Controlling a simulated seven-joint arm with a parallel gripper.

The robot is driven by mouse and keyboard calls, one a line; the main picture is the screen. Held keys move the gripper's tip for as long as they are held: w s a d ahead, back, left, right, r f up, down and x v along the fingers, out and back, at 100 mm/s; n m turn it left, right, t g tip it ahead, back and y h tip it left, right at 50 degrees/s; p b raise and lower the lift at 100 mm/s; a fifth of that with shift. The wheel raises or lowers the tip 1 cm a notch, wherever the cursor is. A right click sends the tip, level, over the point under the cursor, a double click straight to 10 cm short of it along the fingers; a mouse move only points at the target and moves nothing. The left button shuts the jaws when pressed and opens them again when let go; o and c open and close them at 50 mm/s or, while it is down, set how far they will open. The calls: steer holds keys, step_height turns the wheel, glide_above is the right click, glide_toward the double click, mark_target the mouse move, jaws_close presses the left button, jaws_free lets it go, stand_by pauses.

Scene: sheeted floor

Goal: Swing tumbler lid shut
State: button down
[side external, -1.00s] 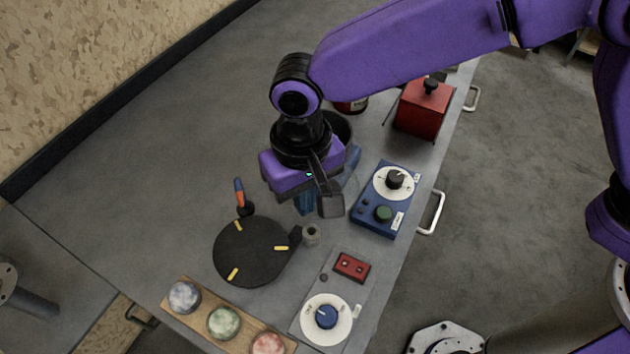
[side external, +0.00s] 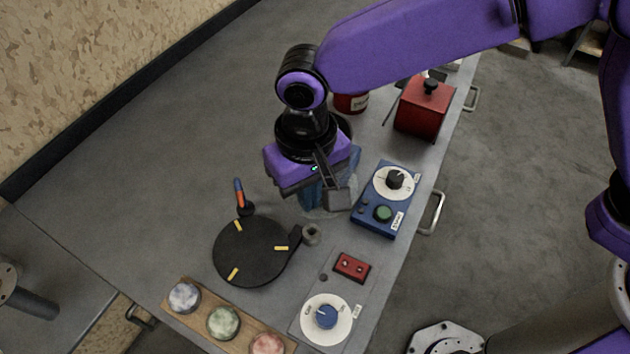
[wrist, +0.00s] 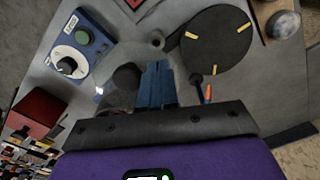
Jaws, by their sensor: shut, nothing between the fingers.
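A grey, partly see-through tumbler (side external: 342,196) stands on the table beside my fingers, mostly behind my gripper in the side view. In the wrist view the tumbler (wrist: 117,98) is just left of the fingers, with a dark rounded part (wrist: 127,76) at its end that may be the lid. How far the lid is open cannot be told. My gripper (side external: 312,200) points down with its blue fingers together and empty. The fingers show in the wrist view (wrist: 157,75), close to the tumbler; whether they touch it is unclear.
The table's left side is clear.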

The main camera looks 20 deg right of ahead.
mark_target(352, 184)
steer(key=shift+w+d, duration=0.1)
steer(key=shift+d, duration=1.65)
steer(key=shift+w+d, duration=0.2)
steer(key=shift+d, duration=0.35)
steer(key=shift+w+d, duration=0.15)
steer(key=shift+d, duration=0.45)
steer(key=shift+w+d, duration=0.5)
steer(key=shift+d, duration=0.4)
steer(key=shift+w+d, duration=0.1)
steer(key=shift+w+d, duration=0.65)
steer(key=shift+d, duration=0.1)
